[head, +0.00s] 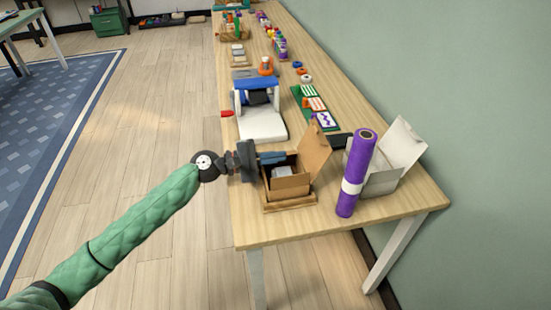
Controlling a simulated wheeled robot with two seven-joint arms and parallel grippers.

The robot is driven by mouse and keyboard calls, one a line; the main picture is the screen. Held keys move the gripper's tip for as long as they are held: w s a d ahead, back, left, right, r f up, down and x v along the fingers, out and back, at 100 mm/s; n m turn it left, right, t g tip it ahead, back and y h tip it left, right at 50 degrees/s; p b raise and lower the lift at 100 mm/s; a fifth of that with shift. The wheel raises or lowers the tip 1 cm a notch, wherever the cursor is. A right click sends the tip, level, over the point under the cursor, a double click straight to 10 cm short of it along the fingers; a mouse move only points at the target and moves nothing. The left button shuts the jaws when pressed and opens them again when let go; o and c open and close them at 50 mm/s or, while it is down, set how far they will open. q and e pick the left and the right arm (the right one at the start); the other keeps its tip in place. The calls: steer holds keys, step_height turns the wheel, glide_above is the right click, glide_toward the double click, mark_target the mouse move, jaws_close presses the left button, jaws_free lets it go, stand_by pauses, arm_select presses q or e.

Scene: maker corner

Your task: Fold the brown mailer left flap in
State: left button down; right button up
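The brown mailer (290,188) is an open cardboard box near the front end of the long wooden table. Its lid (315,152) stands up on the right side, and a pale item (283,172) lies inside. My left gripper (272,158) reaches in from the left at the mailer's back left edge, with its fingers pointing right over the box. The fingers hide that edge, so I cannot make out the left flap or whether they touch it. The finger gap is too small to judge. My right gripper is not in view.
A purple roll with a white band (356,175) stands right of the mailer, before an open white box (385,170). A white and blue device (261,118) is behind the gripper. Green card trays (313,106) and small items line the table (265,226). The front left tabletop is clear.

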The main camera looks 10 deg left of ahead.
arm_select(q)
steer(key=c, duration=2.1)
jaws_free()
steer(key=o, duration=0.4)
